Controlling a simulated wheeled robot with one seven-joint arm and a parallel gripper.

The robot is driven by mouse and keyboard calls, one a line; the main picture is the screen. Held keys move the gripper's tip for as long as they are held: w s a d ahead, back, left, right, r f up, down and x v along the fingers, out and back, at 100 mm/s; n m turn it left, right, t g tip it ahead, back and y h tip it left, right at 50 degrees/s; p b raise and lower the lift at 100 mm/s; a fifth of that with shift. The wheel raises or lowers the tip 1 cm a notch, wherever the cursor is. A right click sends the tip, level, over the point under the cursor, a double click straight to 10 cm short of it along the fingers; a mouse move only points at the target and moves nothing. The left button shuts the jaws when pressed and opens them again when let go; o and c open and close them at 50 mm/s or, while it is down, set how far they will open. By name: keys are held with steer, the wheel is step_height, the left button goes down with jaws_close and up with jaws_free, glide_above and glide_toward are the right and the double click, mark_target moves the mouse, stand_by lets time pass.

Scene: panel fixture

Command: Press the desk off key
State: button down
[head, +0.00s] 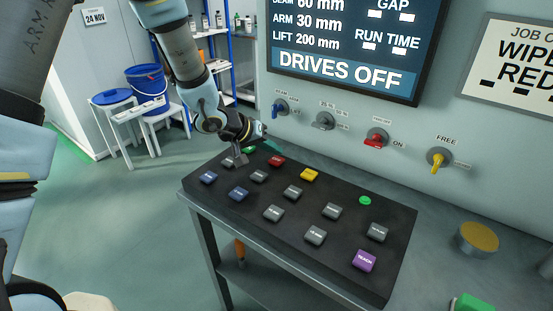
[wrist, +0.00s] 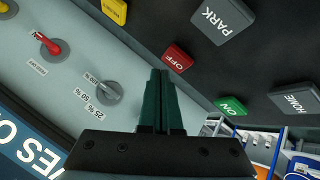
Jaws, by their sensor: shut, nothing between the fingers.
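The desk's red OFF key (head: 276,160) is in the back row of the black key panel (head: 335,255). In the wrist view the OFF key (wrist: 177,58) is labelled and lies just beyond and right of my fingertips. My gripper (head: 272,145) is over the back edge of the panel near the OFF key. In the wrist view my gripper (wrist: 160,73) has its green fingers shut together and empty. The fingertips look apart from the key; the height of the gap cannot be told.
A green ON key (wrist: 230,105), a grey PARK key (wrist: 223,20) and a yellow key (head: 309,175) are near the OFF key. Several rotary switches, including a red-handled one (head: 376,138), line the wall behind. The screen (head: 345,45) reads DRIVES OFF.

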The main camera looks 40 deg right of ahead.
mark_target(274, 162)
steer(key=shift+r+p, duration=2.5)
steer(key=shift+p, duration=0.15)
steer(key=shift+f, duration=0.1)
steer(key=w+a+r+n+t+y, duration=0.25)
steer(key=w+a, duration=0.45)
steer(key=a, duration=0.5)
steer(key=w+a+r+n+t+y, duration=0.2)
steer(key=w+a+r+t+y, duration=0.1)
steer(key=w+a, duration=0.65)
steer(key=s+a+r+n+g+y, duration=0.1)
steer(key=s+a, duration=0.1)
steer(key=a, duration=0.7)
steer(key=s+a+r+n+y, duration=0.2)
steer(key=s+a, duration=0.1)
steer(key=a, duration=0.7)
steer(key=s+a+r+n+g, duration=0.1)
steer(key=s+a+g, duration=0.1)
steer(key=s+a, duration=0.5)
steer(key=shift+s+a, duration=0.2)
steer(key=shift+y, duration=0.25)
